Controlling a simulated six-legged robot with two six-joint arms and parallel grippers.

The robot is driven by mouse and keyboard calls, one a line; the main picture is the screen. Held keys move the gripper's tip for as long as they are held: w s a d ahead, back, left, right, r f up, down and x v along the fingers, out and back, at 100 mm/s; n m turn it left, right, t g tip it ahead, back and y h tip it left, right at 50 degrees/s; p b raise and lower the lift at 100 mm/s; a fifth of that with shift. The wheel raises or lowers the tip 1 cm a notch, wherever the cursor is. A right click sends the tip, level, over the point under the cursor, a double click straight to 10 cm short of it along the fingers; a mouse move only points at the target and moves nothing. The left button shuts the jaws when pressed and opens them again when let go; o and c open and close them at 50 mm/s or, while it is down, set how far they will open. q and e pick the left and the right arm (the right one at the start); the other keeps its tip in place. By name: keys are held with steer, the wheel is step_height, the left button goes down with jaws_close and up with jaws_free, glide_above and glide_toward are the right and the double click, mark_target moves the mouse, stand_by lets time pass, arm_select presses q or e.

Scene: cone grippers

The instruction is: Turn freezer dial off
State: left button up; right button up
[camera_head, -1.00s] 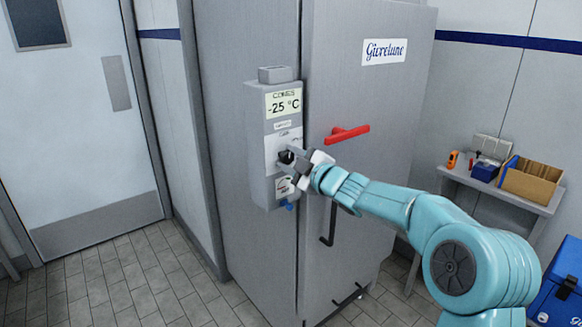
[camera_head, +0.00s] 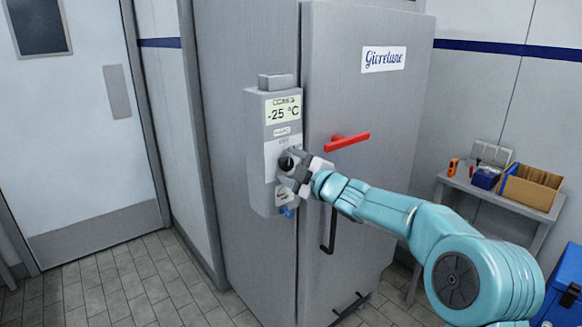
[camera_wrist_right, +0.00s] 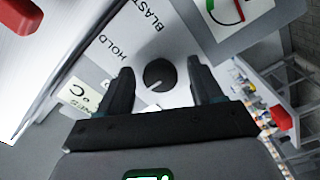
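The freezer's control box (camera_head: 258,160) is grey, with a display reading -25 °C. Its round dark dial (camera_wrist_right: 160,74) shows in the right wrist view, with a white pointer mark toward the lower left and the words HOLD and BLAST printed around it. My right gripper (camera_wrist_right: 161,90) is open, with one dark finger on each side of the dial and a visible gap to each. In the head view my right gripper (camera_head: 290,165) is at the front of the box and largely covers the dial. My left gripper is out of view.
The freezer (camera_head: 375,100) has a red handle (camera_head: 347,141) to the right of the box and a dark lower handle. Tiled floor at left is clear.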

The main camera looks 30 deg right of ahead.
steer(key=shift+s, duration=0.35)
steer(key=s+d+b, duration=0.1)
steer(key=s+b, duration=0.1)
steer(key=s, duration=1.3)
steer(key=shift+s, duration=0.25)
steer(key=shift+d, duration=0.1)
